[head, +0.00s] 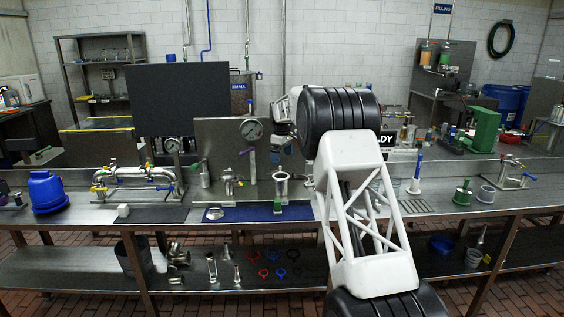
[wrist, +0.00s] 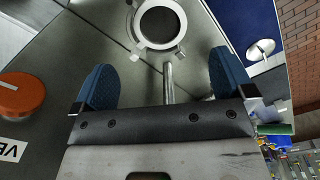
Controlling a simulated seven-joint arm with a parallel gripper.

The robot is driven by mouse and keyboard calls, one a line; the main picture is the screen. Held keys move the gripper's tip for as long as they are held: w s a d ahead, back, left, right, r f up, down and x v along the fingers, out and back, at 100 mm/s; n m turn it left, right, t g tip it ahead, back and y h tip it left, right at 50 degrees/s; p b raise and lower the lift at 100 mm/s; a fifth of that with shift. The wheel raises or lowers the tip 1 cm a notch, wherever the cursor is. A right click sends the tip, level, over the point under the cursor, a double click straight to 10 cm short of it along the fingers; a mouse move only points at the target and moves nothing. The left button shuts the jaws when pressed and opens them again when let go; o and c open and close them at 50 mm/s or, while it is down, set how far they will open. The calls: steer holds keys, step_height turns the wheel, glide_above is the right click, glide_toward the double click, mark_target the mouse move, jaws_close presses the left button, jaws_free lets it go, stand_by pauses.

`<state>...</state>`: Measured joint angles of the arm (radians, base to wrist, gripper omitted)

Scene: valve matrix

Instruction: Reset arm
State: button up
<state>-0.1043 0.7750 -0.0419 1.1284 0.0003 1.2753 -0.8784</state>
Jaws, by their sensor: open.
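My arm stands in the middle of the head view, raised over the bench. My gripper (wrist: 163,78) is open and empty, its two blue ribbed fingers spread wide in the wrist view. Beyond the fingertips is a round metal fitting with a pale ring and dark bore (wrist: 160,24). A thin metal rod (wrist: 168,82) shows between the fingers; I cannot tell whether it is near them. In the head view the gripper (head: 284,143) is small and partly hidden by my wrist, above an upright metal fitting (head: 281,184).
An orange-red knob (wrist: 22,94) lies left in the wrist view. A panel with a pressure gauge (head: 251,130) stands behind the gripper. A blue mat (head: 240,214) lies at the bench front. A pipe assembly with valves (head: 135,178) is left; a green device (head: 486,130) is right.

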steer(key=shift+r, duration=0.15)
steer(key=s+d+r+m, duration=0.25)
steer(key=s+r, duration=0.35)
steer(key=s, duration=0.7)
steer(key=s+d+r+m+t, duration=0.1)
steer(key=s+d+r, duration=0.35)
steer(key=s, duration=0.75)
steer(key=s+d+r+m, duration=0.1)
steer(key=s+r+m, duration=0.1)
steer(key=s+r, duration=0.8)
steer(key=s+d+f+m, duration=0.1)
steer(key=s+f, duration=0.3)
steer(key=s, duration=1.1)
steer(key=s+d+f+m+t, duration=0.1)
steer(key=s+f+m, duration=0.2)
steer(key=s, duration=1.2)
steer(key=s+d+f+m, duration=0.2)
steer(key=s+f, duration=0.5)
steer(key=s, duration=0.9)
steer(key=shift+f+t, duration=0.2)
steer(key=shift+t, duration=0.1)
